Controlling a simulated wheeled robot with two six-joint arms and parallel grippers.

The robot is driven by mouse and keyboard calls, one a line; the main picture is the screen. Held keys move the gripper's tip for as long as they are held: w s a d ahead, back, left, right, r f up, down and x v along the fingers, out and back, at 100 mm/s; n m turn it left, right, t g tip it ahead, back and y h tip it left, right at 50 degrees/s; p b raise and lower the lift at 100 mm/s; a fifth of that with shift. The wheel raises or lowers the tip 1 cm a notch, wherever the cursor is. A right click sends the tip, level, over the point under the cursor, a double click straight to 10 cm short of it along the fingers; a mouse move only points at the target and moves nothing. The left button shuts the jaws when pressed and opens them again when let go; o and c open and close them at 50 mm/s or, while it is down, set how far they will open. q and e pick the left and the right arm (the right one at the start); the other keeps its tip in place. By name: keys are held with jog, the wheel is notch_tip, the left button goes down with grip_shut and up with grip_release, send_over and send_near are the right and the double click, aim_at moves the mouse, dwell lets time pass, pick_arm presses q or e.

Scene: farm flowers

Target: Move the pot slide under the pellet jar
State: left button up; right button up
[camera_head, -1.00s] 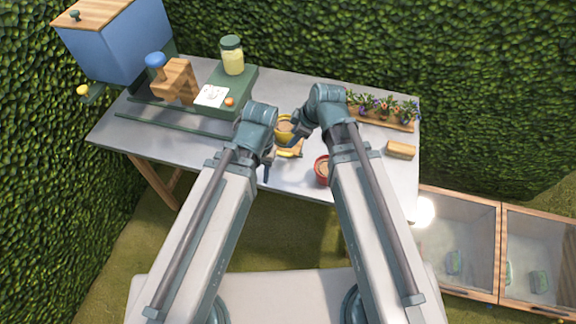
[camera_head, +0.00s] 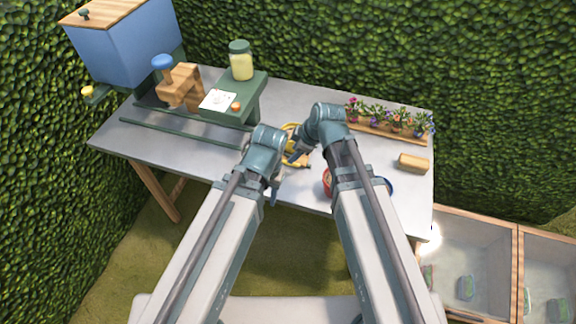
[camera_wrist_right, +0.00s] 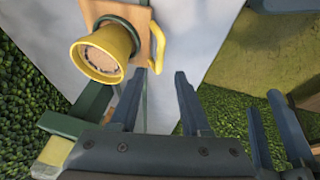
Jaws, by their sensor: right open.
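The pellet jar (camera_head: 241,65), pale yellow inside with a green lid, stands on a raised green stand (camera_head: 257,92). The pot slide is a wooden board with a yellow handle; in the right wrist view its board (camera_wrist_right: 141,17) carries a yellow pot (camera_wrist_right: 98,58), and its handle (camera_wrist_right: 158,46) shows at its edge. In the head view the yellow pot (camera_head: 290,140) is partly hidden between my arms, right of the stand. My right gripper (camera_wrist_right: 157,72) is open and empty, its fingertips just short of the handle. My left gripper (camera_head: 275,192) hangs near the table's front edge, apparently open and empty.
Green rails (camera_head: 180,137) run along the table's left part. A wooden block with a blue knob (camera_head: 180,85) and a blue bin (camera_head: 125,45) stand at left. A red pot (camera_head: 327,183) is partly behind my right arm. A flower tray (camera_head: 385,130) and wooden block (camera_head: 413,163) are at right.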

jog(key=b+x, duration=0.5)
jog(key=x, duration=0.1)
jog(key=shift+w+a+f, duration=0.1)
jog(key=shift+f, duration=0.3)
jog(key=shift+r, duration=0.1)
grip_shut()
dwell(0.9)
